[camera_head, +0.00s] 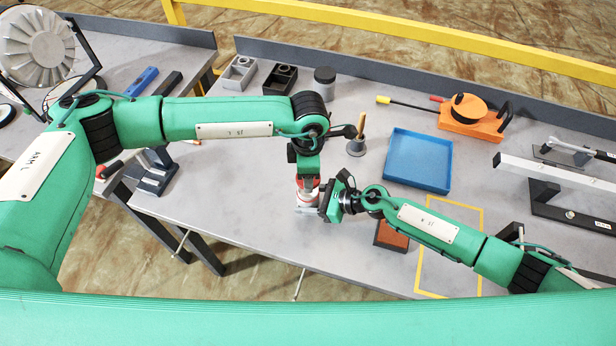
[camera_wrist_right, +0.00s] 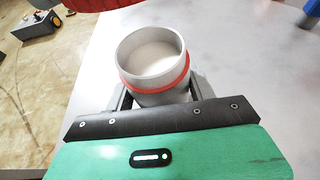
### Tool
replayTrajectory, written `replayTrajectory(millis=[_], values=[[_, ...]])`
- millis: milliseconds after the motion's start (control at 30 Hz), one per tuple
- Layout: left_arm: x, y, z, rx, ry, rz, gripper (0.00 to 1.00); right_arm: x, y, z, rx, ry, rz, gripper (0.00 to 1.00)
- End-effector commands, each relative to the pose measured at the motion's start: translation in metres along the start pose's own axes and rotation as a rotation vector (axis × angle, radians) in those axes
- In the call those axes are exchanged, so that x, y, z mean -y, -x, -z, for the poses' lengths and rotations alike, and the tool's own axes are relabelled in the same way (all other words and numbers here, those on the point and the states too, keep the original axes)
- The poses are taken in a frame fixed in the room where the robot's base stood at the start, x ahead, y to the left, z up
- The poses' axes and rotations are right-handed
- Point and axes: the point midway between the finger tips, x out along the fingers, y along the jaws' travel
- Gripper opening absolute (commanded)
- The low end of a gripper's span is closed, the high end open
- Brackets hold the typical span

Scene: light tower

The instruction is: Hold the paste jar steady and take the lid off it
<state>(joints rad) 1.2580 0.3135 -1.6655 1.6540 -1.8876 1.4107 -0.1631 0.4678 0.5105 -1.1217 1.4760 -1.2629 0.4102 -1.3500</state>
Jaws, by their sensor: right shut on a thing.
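The paste jar (camera_wrist_right: 152,60) is a pale cylinder with a red band, upright and open at the top in the right wrist view, with white paste inside. My right gripper (camera_wrist_right: 157,97) is shut around the jar's side; in the camera_head view it reaches the jar (camera_head: 306,197) from the right. My left gripper (camera_head: 307,178) points down just above the jar, and its fingertips are hard to make out. A red part, likely the lid (camera_head: 308,184), shows under it. A red shape also crosses the top edge of the right wrist view, cut off.
A blue tray (camera_head: 418,160) and a grey cup with a wooden-handled tool (camera_head: 356,146) stand behind the jar. An orange tool (camera_head: 472,121) is at the back right.

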Motion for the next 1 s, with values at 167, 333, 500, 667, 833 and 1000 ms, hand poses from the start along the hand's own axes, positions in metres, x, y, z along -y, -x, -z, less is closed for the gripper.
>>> replayTrajectory(millis=[167, 333, 500, 667, 833, 1000], values=[[0.0, 0.01, 0.0, -0.002, 0.0, 0.0, 0.26, 0.0, 0.0, 0.0, 0.0, 0.0, 0.0, 0.0], [0.0, 0.01, 0.0, -0.001, 0.0, 0.0, 0.26, 0.0, 0.0, 0.0, 0.0, 0.0, 0.0, 0.65], [0.0, 0.009, 0.0, -0.001, 0.0, 0.0, 0.26, 0.0, 0.0, 0.0, 0.0, 0.0, 0.0, 0.81], [0.0, 0.009, 0.0, -0.001, 0.0, 0.0, 0.26, 0.0, 0.0, 0.0, 0.0, 0.0, 0.0, 0.81], [0.0, 0.007, 0.0, -0.001, 0.0, 0.0, 0.26, 0.0, 0.007, 0.001, 0.0, 0.0, 0.001, 0.81], [0.0, 0.0, 0.0, -0.001, 0.0, 0.0, 0.26, 0.001, 0.03, 0.003, -0.002, 0.001, 0.001, 0.81]])
